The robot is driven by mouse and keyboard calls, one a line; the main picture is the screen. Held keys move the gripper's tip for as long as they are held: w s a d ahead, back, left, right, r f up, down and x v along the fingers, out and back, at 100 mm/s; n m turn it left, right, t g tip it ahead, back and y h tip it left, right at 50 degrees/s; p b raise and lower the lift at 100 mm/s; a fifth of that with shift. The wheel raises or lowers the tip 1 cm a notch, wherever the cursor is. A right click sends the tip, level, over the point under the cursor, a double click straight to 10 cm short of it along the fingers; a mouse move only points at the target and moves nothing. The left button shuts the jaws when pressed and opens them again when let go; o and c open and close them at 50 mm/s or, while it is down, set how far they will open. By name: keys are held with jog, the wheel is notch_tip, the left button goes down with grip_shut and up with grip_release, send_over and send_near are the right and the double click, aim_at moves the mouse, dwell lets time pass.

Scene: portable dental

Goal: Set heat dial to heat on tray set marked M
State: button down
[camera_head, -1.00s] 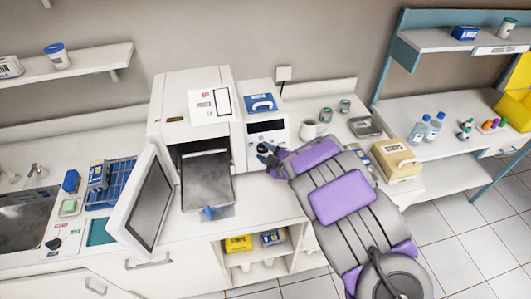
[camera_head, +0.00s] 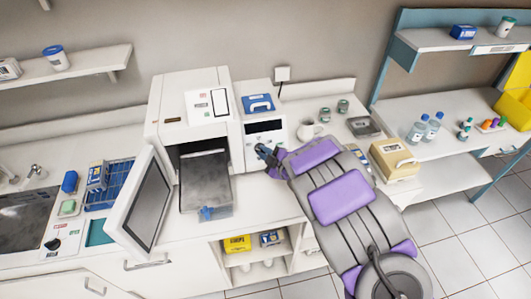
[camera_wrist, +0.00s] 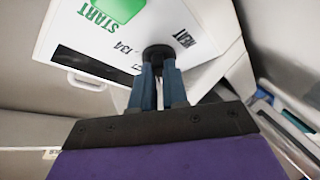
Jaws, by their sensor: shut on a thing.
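In the wrist view, my gripper (camera_wrist: 160,78) is shut on a black dial (camera_wrist: 158,54) on a white panel. The printed words START, 134 and HEAT show around it. HEAT lies to the right of the dial and 134 to its left. The dial's pointer cannot be made out. In the head view, my gripper (camera_head: 264,153) is at the front of the white control unit (camera_head: 264,110) and hides the dial. A dark metal tray (camera_head: 205,180) sits in the open steriliser (camera_head: 190,100) to the left, with a small blue item at its front. No M mark is readable.
A green START button (camera_wrist: 118,8) and a dark display (camera_wrist: 92,66) are on the panel near my fingers. The open steriliser door (camera_head: 145,200) stands out to the left. A white mug (camera_head: 307,130) and a beige box (camera_head: 394,160) are to the right.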

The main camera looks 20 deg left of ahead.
jog(key=shift+m, duration=0.3)
jog(key=m, duration=0.1)
jog(key=m+t+p, duration=0.1)
jog(key=m, duration=0.1)
jog(key=shift+s+a+f+t, duration=0.1)
jog(key=shift+s+a+t, duration=0.1)
jog(key=shift+t, duration=0.1)
jog(key=m+t+p, duration=0.1)
jog(key=m, duration=0.2)
jog(key=m+t+h, duration=0.1)
jog(key=m, duration=0.1)
jog(key=shift+s+m+p, duration=0.1)
jog(key=shift+m+p, duration=0.3)
jog(key=shift+a+m+t+h+p, duration=0.15)
jog(key=shift+m+t+h, duration=0.45)
jog(key=shift+m, duration=0.65)
jog(key=shift+m+t+h+p, duration=0.2)
jog(key=shift+m+t+h, duration=0.35)
jog(key=shift+m, duration=0.7)
jog(key=c, duration=1.1)
grip_release()
jog(key=shift+a, duration=0.1)
jog(key=shift+c, duration=0.2)
jog(key=shift+f, duration=0.15)
